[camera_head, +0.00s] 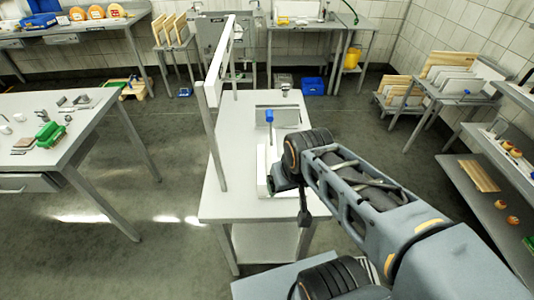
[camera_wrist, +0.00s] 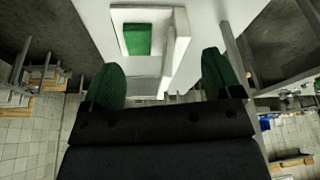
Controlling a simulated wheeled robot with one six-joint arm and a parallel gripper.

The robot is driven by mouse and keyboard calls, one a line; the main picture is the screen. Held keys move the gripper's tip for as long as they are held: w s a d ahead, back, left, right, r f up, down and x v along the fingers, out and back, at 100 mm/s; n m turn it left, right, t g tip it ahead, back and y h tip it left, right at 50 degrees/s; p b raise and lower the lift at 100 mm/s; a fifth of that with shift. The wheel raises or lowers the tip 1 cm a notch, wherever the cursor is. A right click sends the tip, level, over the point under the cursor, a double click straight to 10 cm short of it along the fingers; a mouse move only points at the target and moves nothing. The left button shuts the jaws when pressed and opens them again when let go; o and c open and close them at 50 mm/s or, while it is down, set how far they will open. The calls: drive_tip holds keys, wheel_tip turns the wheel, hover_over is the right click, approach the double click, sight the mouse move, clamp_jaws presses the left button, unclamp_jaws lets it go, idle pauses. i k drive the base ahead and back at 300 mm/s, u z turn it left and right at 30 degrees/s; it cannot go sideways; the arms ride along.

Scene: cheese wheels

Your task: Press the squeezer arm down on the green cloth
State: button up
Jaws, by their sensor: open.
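The green cloth (camera_wrist: 137,39) lies flat in a white tray-like base (camera_wrist: 119,14) in the wrist view. A raised white piece (camera_wrist: 180,42) stands along its right side; I cannot tell if it is the squeezer arm. In the head view, the white device (camera_head: 263,166) sits on the middle table, partly behind my arm, with a blue-topped post (camera_head: 270,117) behind it. The cloth is hidden there. My gripper (camera_wrist: 163,80) is open, its green fingertips apart with nothing held. The raised white piece shows between the fingertips; contact cannot be told.
The middle table (camera_head: 222,207) has a tall metal frame (camera_head: 213,95) along its left side. A left table (camera_head: 85,145) holds a green item (camera_head: 50,134) and small tools. Shelves (camera_head: 480,200) stand at the right. Open floor lies between the left and middle tables.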

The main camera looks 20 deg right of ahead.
sight(271, 158)
drive_tip(key=z, duration=0.85)
drive_tip(key=k, duration=0.95)
drive_tip(key=u, duration=0.8)
drive_tip(key=i, duration=0.95)
drive_tip(key=z, duration=0.05)
